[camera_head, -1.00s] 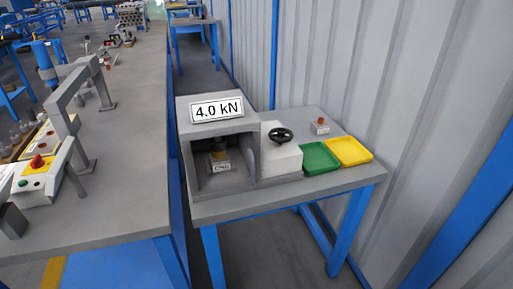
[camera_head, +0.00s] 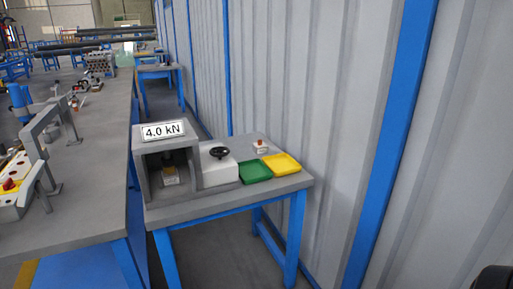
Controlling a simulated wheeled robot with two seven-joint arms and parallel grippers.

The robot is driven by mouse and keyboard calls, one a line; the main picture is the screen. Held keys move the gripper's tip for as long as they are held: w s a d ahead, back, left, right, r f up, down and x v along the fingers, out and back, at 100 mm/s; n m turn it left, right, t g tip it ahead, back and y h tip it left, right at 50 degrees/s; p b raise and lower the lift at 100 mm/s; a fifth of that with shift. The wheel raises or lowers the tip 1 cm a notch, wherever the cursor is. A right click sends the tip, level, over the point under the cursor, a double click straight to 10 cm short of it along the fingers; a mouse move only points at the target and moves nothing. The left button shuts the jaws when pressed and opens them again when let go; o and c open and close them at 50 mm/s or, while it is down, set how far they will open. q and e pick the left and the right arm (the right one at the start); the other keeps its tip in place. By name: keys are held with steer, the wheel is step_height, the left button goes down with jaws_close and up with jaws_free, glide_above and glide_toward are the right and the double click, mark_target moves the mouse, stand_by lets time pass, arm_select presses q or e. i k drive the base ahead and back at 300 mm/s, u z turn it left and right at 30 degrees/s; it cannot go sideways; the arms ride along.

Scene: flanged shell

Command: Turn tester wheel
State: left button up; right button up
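The tester (camera_head: 180,188) is a grey box with an open front, standing on a small grey table with blue legs. A sign on its top (camera_head: 163,130) reads "4.0 kN". The black tester wheel (camera_head: 218,152) lies flat on top of the white block (camera_head: 220,171) at the tester's right side. A small piece with a pale label (camera_head: 171,177) sits inside the open chamber under a dark press part. Neither gripper shows clearly. A dark rounded shape cuts into the bottom right corner, and I cannot tell which part it is.
A green tray (camera_head: 255,172) and a yellow tray (camera_head: 282,164) lie right of the wheel. A small block with a red top (camera_head: 260,146) sits behind them. A long grey workbench (camera_head: 95,180) stands left. A corrugated wall (camera_head: 320,110) closes the right side.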

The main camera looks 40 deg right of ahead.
mark_target(220, 153)
steer(key=z, duration=0.7)
steer(key=i, duration=0.8)
steer(key=z, duration=0.3)
